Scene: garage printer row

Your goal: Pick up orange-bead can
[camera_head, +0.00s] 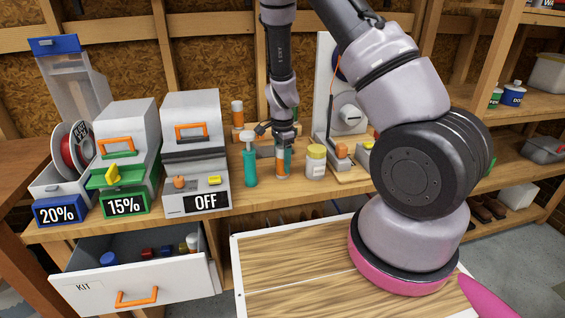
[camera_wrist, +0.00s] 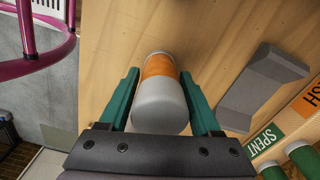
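The orange-bead can (camera_wrist: 157,68), pale at the near end with an orange band, lies between my gripper's two teal fingers in the wrist view. My gripper (camera_wrist: 159,76) is around the can, with a narrow gap seeming to show beside each finger, so it looks open. In the head view my gripper (camera_head: 283,150) points down over the workbench, and the can (camera_head: 282,168) stands upright below it, partly covered by the fingers.
A teal bottle (camera_head: 250,166) stands close on the left, beside the grey OFF printer (camera_head: 198,150). Another orange-and-white can (camera_head: 237,112) is behind. A pale printer-like machine (camera_head: 345,120) stands right of my gripper. An open KIT drawer (camera_head: 135,270) juts out below the bench.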

